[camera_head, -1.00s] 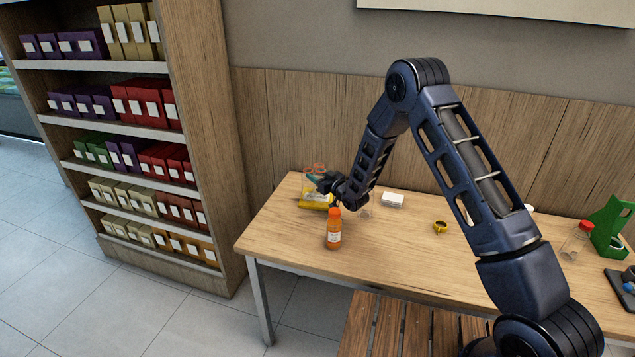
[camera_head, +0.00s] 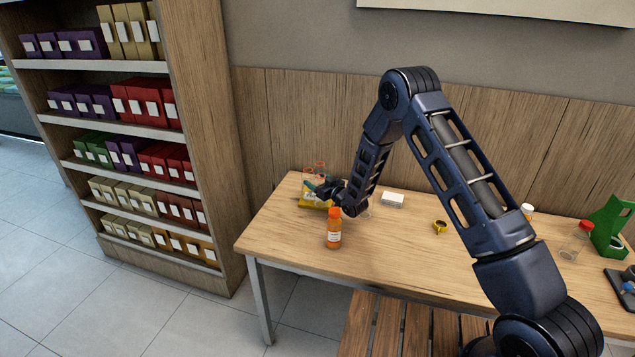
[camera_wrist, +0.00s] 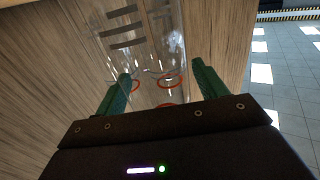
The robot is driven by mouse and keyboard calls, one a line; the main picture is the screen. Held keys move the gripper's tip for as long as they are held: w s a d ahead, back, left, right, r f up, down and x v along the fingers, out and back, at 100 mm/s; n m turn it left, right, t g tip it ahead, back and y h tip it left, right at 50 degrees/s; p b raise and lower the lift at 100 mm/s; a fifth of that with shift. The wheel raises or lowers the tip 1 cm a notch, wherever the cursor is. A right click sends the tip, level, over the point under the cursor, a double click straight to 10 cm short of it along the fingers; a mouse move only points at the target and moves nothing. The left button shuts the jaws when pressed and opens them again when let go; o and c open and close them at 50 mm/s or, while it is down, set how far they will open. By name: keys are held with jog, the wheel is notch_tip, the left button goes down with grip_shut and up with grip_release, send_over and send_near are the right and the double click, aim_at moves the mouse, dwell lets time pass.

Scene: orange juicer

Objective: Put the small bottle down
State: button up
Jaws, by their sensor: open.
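A clear, see-through container with red rings (camera_head: 314,172) is at the table's far left corner. In the wrist view, the clear container (camera_wrist: 150,45) is between and just beyond my green fingertips. My gripper (camera_head: 314,186) is open around or beside it, with the fingers apart on both sides in the wrist view (camera_wrist: 163,84). I cannot tell whether they touch it. An orange bottle (camera_head: 334,230) with an orange cap and pale label stands upright on the table in front of my gripper. I cannot tell which is the small bottle.
A yellow item (camera_head: 314,204) lies by my gripper. Shelves (camera_head: 130,130) stand to the left. The front of the table is mostly clear.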

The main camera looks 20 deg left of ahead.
jog(key=shift+r, duration=0.2)
jog(key=v, duration=1.2)
